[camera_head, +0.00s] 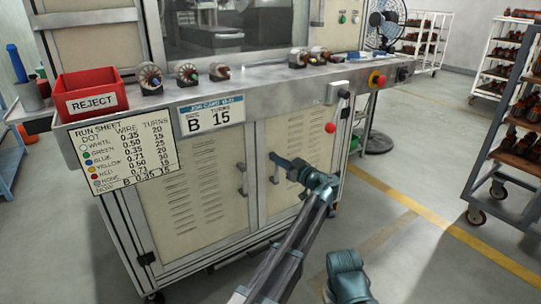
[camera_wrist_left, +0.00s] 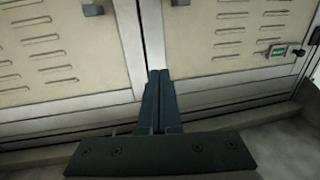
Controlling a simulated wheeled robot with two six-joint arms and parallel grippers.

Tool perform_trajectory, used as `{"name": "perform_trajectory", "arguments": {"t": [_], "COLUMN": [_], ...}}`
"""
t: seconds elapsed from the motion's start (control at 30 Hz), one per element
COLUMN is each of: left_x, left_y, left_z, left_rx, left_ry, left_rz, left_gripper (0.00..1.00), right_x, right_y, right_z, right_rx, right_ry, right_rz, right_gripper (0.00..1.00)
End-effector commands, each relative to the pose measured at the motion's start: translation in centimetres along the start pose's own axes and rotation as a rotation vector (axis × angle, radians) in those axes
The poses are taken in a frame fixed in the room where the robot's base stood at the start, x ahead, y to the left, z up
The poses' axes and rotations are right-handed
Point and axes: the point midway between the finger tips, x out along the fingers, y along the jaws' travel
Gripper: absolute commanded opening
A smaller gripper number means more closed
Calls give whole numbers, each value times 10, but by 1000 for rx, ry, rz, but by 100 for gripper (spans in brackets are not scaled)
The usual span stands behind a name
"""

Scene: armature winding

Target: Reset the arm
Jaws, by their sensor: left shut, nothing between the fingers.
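My left gripper (camera_head: 277,161) is in front of the right cabinet door of the machine, below the worktop edge. It is shut and empty. In the left wrist view its two dark fingers (camera_wrist_left: 159,98) lie side by side, pointing at the gap between the cabinet doors. My left arm reaches up to it from the bottom of the head view. A teal part of my own body shows at the bottom, right of centre. My right gripper is not in view.
The worktop holds a red reject bin (camera_head: 92,92) and several armatures (camera_head: 187,73). A fan (camera_head: 385,24) and racks (camera_head: 512,130) stand right. Floor between is clear.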

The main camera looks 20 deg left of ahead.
Motion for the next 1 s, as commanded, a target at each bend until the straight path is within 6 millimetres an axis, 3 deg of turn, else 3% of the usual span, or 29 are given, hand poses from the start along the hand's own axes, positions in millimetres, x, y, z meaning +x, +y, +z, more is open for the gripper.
{"name": "perform_trajectory", "arguments": {"t": [0.27, 0.37, 0.47, 0.57, 0.7, 0.8, 1.0], "left_x": [-8, -7, -5, -12, -44, -76, -130], "left_y": [-2, -16, -54, -106, -171, -204, -238], "left_z": [1, 10, 37, 80, 141, 172, 204], "left_rx": [1, 29, 116, 255, 453, 562, 680], "left_ry": [-2, -44, -172, -385, -718, -920, -1163], "left_rz": [-1, -15, -45, -54, 28, 145, 389], "left_gripper": [0, 0, 0, 0, 0, 0, 0], "right_x": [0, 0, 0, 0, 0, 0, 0], "right_y": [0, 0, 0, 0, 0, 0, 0], "right_z": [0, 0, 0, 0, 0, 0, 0], "right_rx": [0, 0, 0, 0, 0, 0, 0], "right_ry": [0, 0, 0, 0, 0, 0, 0], "right_rz": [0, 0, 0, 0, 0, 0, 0], "right_gripper": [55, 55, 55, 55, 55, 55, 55]}}
